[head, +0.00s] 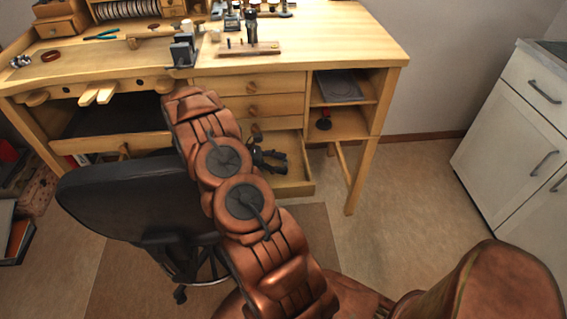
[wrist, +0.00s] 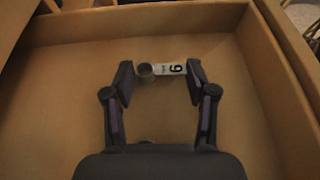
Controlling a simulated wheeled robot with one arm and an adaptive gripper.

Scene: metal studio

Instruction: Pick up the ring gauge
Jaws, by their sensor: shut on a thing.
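The ring gauge (wrist: 147,71) is a small grey metal ring with a white tag or handle marked with a dark numeral, 6 or 9. In the wrist view it spans the space between the two fingertips of my gripper (wrist: 160,72). My gripper is shut on it, ring end at the left finger and tag end at the right. Both are within the open wooden drawer (wrist: 62,75); whether the gauge still touches the drawer floor I cannot tell. In the head view my gripper (head: 270,158) shows dark inside the open drawer, and the gauge cannot be made out.
The drawer's walls stand close around my gripper. The wooden workbench (head: 340,42) is above, with tools on top. A black chair (head: 130,198) stands left of my arm. Open shelves (head: 345,122) are right of the drawers. White cabinets (head: 515,135) stand at the far right.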

